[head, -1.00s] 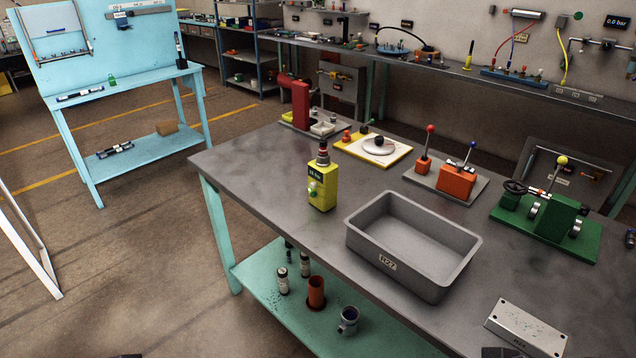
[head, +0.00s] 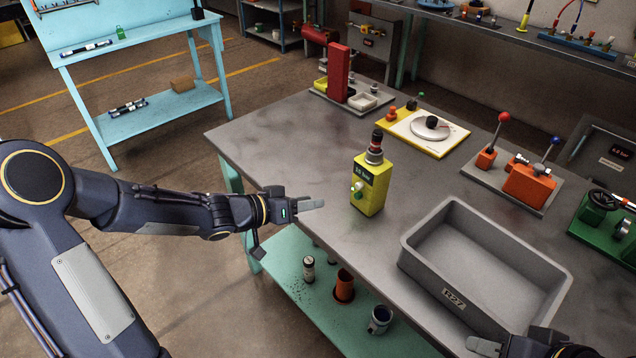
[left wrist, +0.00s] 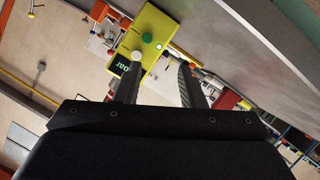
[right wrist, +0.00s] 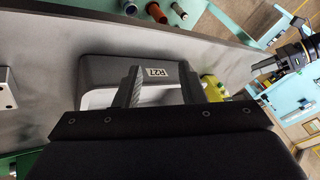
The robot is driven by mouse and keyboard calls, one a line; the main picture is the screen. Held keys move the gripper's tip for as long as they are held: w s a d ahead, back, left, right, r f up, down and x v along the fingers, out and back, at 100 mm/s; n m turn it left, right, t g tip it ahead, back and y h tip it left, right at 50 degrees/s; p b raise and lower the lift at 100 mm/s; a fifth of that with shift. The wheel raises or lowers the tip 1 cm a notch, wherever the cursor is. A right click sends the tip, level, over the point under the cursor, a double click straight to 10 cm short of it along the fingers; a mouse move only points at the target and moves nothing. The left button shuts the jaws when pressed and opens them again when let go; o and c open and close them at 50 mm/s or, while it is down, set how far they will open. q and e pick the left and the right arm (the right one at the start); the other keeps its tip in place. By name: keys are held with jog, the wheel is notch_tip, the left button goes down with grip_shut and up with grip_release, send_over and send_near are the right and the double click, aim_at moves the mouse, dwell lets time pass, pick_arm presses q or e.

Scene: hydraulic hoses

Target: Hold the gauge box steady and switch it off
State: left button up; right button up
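The yellow gauge box (head: 371,188) stands upright on the grey workbench. It has a dark display, a green button, a pale knob and a dark-and-red fitting on top. My left gripper (head: 308,206) is open and empty, to the left of the box and apart from it. In the left wrist view the box (left wrist: 157,35) shows beyond my open left fingers (left wrist: 160,65). My right gripper (head: 495,346) is low at the front, near the grey bin. In the right wrist view my right fingers (right wrist: 160,78) are open and empty, with part of the box (right wrist: 211,86) beyond them.
The grey bin (head: 420,262) marked R27 stands right of the box. A yellow plate with a round dial (head: 425,143) lies behind it. A lever unit (head: 527,186) is at the right. The bench's left edge is close to my left gripper. Bench left of the box is clear.

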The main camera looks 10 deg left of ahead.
jog(key=o, duration=0.4)
jog(key=shift+w+a+r, duration=0.2)
jog(key=shift+w, duration=0.25)
jog(key=o, duration=0.6)
jog(key=w+a+r+m, duration=0.1)
jog(key=w, duration=0.1)
jog(key=w+a+r+m+y, duration=0.1)
jog(key=w, duration=0.1)
jog(key=w+a+r+m+y, duration=0.1)
jog(key=shift+w+a+r+m, duration=0.15)
jog(key=shift+w+a+m, duration=0.05)
jog(key=shift+w+m, duration=0.2)
jog(key=shift+c, duration=0.2)
jog(key=m+t+y, duration=0.3)
jog(key=m+y, duration=0.1)
jog(key=m, duration=1.6)
send_near(373, 165)
jog(key=w+f, duration=0.1)
jog(key=w+a+f, duration=0.1)
jog(key=w, duration=0.1)
jog(key=shift+w+a+f, duration=0.1)
jog(key=shift+a+f, duration=0.05)
jog(key=shift+f, duration=0.25)
jog(key=shift+w+a+f, duration=0.15)
jog(key=shift+w+a, duration=0.05)
jog(key=shift+w, duration=0.05)
jog(key=shift+y, duration=0.3)
jog(key=shift+x, duration=3.6)
